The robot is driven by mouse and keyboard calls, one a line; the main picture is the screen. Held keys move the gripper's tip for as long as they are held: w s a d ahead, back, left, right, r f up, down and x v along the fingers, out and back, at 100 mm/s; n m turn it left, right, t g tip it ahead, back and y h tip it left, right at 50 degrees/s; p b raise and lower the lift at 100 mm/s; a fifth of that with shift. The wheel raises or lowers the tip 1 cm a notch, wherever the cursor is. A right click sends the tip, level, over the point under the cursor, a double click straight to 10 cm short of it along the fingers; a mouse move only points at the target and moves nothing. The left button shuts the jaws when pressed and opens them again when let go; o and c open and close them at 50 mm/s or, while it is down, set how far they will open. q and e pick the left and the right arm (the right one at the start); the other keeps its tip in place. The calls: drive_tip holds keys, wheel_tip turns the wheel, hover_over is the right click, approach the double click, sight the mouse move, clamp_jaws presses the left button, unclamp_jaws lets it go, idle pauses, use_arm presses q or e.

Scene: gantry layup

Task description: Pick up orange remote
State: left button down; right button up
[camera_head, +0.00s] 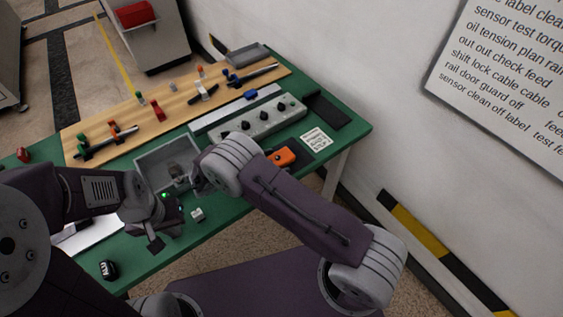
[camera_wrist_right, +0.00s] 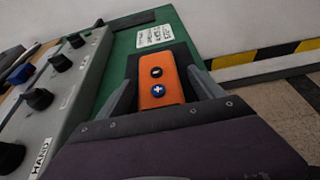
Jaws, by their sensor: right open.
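The orange remote (camera_head: 284,156) lies on a dark pad at the right part of the green table, beside the grey control box. In the right wrist view the remote (camera_wrist_right: 160,82) shows a black button and a blue button with a white cross. My right gripper (camera_wrist_right: 163,84) is open, its two grey fingers appearing on either side of the remote. I cannot tell whether they touch it.
The control box (camera_head: 262,119) with black knobs stands close by the remote; a white printed card (camera_head: 316,140) lies past it. A grey bin (camera_head: 157,159), a white cube (camera_head: 197,214) and a wooden board (camera_head: 120,115) with small parts share the table (camera_head: 346,127). A wall rises behind.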

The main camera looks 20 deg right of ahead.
sight(274, 162)
drive_tip(key=shift+s+a+r, duration=0.15)
drive_tip(key=shift+a, duration=0.3)
drive_tip(key=c, duration=0.3)
drive_tip(key=shift+a+r, duration=0.1)
drive_tip(key=shift+a, duration=0.2)
drive_tip(key=c, duration=0.5)
drive_tip(key=shift+d, duration=0.25)
clamp_jaws()
drive_tip(key=r, duration=0.2)
drive_tip(key=d+r, duration=0.1)
drive_tip(key=r, duration=0.1)
drive_tip(key=shift+r, duration=0.25)
drive_tip(key=s+d+r, duration=0.2)
drive_tip(key=d+r, duration=0.4)
drive_tip(key=d, duration=0.4)
drive_tip(key=shift+d+r+p, duration=0.15)
drive_tip(key=shift+d+p, duration=0.15)
